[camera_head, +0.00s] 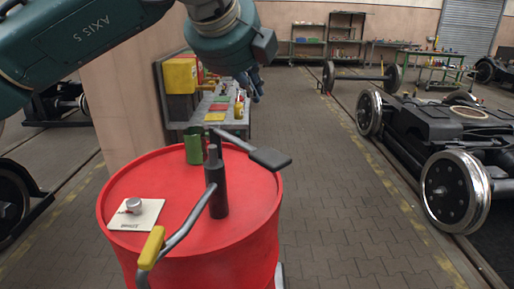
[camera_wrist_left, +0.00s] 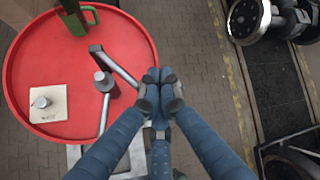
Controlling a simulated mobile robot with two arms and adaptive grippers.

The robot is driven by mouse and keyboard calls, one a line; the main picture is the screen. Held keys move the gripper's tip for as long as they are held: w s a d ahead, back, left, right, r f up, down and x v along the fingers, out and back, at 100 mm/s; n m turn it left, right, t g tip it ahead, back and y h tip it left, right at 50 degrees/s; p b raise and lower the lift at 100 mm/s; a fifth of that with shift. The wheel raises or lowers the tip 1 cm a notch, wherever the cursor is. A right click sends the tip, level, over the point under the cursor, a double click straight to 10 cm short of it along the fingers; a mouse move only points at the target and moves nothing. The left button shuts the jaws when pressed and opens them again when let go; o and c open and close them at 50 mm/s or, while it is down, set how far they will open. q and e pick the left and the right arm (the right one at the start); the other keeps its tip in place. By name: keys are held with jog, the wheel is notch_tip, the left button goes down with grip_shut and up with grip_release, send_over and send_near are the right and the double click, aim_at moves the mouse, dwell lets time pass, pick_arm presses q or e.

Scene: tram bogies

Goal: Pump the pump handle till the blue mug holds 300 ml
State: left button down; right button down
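A dark pump (camera_head: 216,185) stands upright on a red drum (camera_head: 130,185). A grey lever runs from its top to a flat black pad (camera_head: 270,159), which looks like the pump handle. A second grey bent bar with a yellow piece (camera_head: 152,247) slopes down toward the front left. My left gripper (camera_head: 254,90) is above the handle, apart from it, its fingers together and empty. In the left wrist view the fingers (camera_wrist_left: 160,80) hide the lever's far end; the pump (camera_wrist_left: 104,82) shows beside them. No blue mug is visible. My right gripper is not in view.
A small silver knob-like object (camera_head: 133,204) sits on a pale card (camera_head: 146,217). A workbench (camera_head: 176,129) is behind; wheelsets (camera_head: 455,190) stand right. The paved floor between is clear.

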pick_arm(q)
jog(key=b, duration=0.4)
send_over(270, 158)
jog(key=w+a, duration=0.3)
jog(key=w, duration=0.1)
notch_tip(270, 158, down, 8)
jog(key=shift+s+a+f+b, duration=0.15)
jog(key=shift+f+b, duration=0.2)
jog(key=shift+b, duration=0.2)
dwell(0.4)
jog(key=shift+f+b, duration=0.4)
jog(key=shift+b, duration=0.3)
